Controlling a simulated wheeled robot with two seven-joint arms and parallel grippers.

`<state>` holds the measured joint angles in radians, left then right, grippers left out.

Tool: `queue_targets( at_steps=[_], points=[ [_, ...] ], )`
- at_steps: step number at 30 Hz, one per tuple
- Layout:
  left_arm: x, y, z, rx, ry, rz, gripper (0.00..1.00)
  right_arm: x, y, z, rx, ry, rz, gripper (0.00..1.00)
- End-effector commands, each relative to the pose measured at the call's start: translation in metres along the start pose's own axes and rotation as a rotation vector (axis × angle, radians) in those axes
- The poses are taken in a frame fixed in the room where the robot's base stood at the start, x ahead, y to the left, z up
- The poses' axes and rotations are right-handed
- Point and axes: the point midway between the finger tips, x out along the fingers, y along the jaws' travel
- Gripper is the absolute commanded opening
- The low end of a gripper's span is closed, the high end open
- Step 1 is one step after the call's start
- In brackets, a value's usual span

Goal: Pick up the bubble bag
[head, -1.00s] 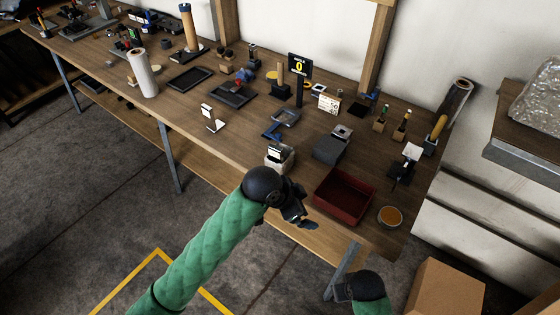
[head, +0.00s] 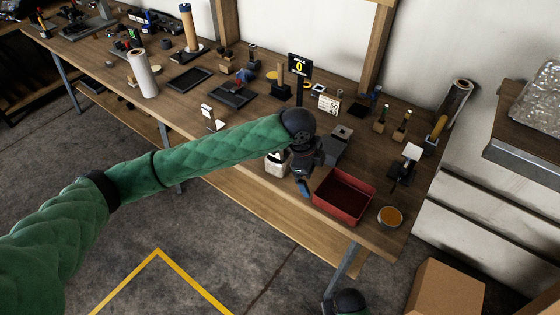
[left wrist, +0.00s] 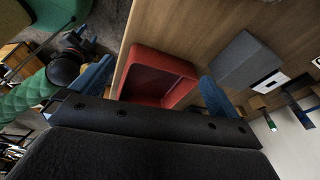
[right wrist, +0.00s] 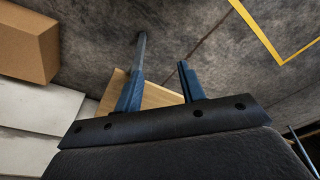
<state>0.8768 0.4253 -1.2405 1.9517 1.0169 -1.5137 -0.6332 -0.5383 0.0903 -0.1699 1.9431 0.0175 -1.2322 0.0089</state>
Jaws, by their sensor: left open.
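A crumpled, clear silvery bag (head: 536,100) that looks like the bubble bag lies on a wooden shelf at the right edge of the head view. It is partly cut off by the frame. My left gripper (head: 303,186) is over the front of the workbench, beside the red tray and far from the bag. In the left wrist view its blue fingers (left wrist: 153,88) are wide apart with nothing held between them. My right gripper (right wrist: 160,88) has its fingers apart and empty. Only part of my right arm's end shows at the bottom of the head view.
The red tray (head: 319,207) sits at the workbench's (head: 230,160) front right, next to an orange-filled round dish (head: 390,217). Several small tools and stands crowd the bench. A cardboard box (head: 445,290) stands on the floor below the shelf (head: 520,150). The floor in front is clear.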

Motion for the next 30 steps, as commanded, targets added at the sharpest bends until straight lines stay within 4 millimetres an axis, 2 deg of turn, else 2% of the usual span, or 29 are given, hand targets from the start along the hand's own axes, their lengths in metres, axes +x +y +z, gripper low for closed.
queue_targets(
  at_steps=[9, 18, 24, 30],
  points=[
    [-0.030, -0.036, 0.061, 0.094, -0.136, 0.081, 1.00, 0.038, -0.007, 0.019, 0.000, -0.024, -0.010, 0.40],
    [-0.062, -0.060, 0.111, 0.118, -0.218, 0.137, 1.00, 0.064, -0.011, 0.033, 0.001, -0.040, -0.016, 0.40],
    [-0.068, -0.064, 0.122, 0.121, -0.233, 0.150, 1.00, 0.070, -0.012, 0.037, 0.001, -0.042, -0.017, 0.40],
    [-0.054, -0.062, 0.125, 0.120, -0.233, 0.152, 1.00, 0.086, -0.009, 0.048, 0.001, -0.046, -0.013, 0.40]
  ],
)
